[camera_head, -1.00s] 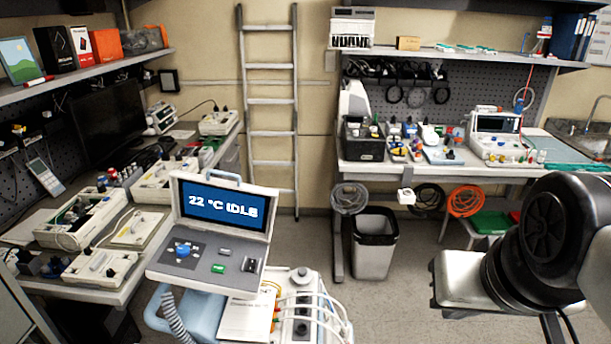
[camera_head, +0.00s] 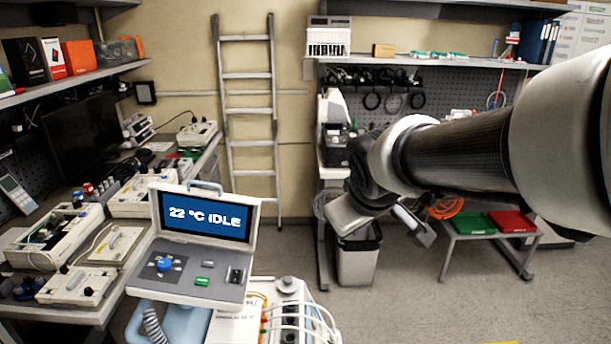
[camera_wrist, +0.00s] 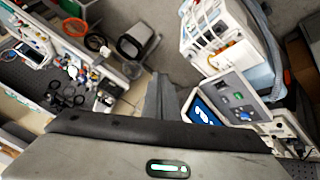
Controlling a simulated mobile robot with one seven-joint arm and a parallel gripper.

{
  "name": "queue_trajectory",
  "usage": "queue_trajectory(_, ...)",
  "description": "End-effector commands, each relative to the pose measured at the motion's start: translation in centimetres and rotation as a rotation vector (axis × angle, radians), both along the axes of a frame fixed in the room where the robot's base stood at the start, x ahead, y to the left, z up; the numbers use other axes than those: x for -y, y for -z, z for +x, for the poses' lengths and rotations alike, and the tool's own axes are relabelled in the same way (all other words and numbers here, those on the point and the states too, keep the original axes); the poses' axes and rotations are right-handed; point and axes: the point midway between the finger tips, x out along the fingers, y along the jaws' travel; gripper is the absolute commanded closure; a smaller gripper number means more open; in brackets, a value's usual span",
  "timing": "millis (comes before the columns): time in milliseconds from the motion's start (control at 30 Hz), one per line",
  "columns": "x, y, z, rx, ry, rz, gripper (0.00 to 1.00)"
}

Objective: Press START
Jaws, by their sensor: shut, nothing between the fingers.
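A grey control unit (camera_head: 190,275) with an upright lid stands on a blue-and-white cart at lower left of the head view. Its screen (camera_head: 205,216) reads "22 °C IDLE". Its panel holds a blue knob (camera_head: 165,264), a green button (camera_head: 203,281) and a black switch (camera_head: 235,276). The button's lettering is too small to read. My gripper (camera_head: 426,236) is shut and empty, well to the right of the unit and apart from it. In the wrist view my gripper (camera_wrist: 164,92) points toward the floor area, with the control unit (camera_wrist: 232,96) to its right.
A device with white tubes (camera_head: 288,305) sits right beside the unit. A left bench (camera_head: 110,300) carries several instruments. A bin (camera_head: 358,262) stands behind my gripper, and a low table (camera_head: 470,232) with green and red trays is at right. Floor between is clear.

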Motion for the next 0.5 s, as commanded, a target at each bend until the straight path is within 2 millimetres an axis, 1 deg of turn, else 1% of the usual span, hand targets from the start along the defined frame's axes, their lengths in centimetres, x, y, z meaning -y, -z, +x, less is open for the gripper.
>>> queue_trajectory(33,-2.9,1.6,2.3,0.009,-0.093,-0.021,1.0)
queue_trajectory(67,-4.5,2.2,3.5,0.022,-0.147,-0.031,1.0)
queue_trajectory(100,-6.7,3.1,5.0,0.039,-0.217,-0.04,1.0)
queue_trajectory(167,-10.3,4.7,6.8,0.064,-0.32,-0.046,1.0)
queue_trajectory(200,-12.7,5.7,7.8,0.081,-0.386,-0.043,1.0)
queue_trajectory(267,-16.4,7.4,9.0,0.107,-0.484,-0.035,1.0)
queue_trajectory(300,-18.8,8.6,9.6,0.124,-0.547,-0.026,1.0)
queue_trajectory(333,-20.6,9.4,9.9,0.135,-0.59,-0.017,1.0)
queue_trajectory(367,-22.3,10.2,10.2,0.149,-0.632,-0.007,1.0)
queue_trajectory(400,-24.6,11.3,10.4,0.166,-0.685,0.009,1.0)
queue_trajectory(500,-29.2,13.5,10.4,0.204,-0.791,0.05,1.0)
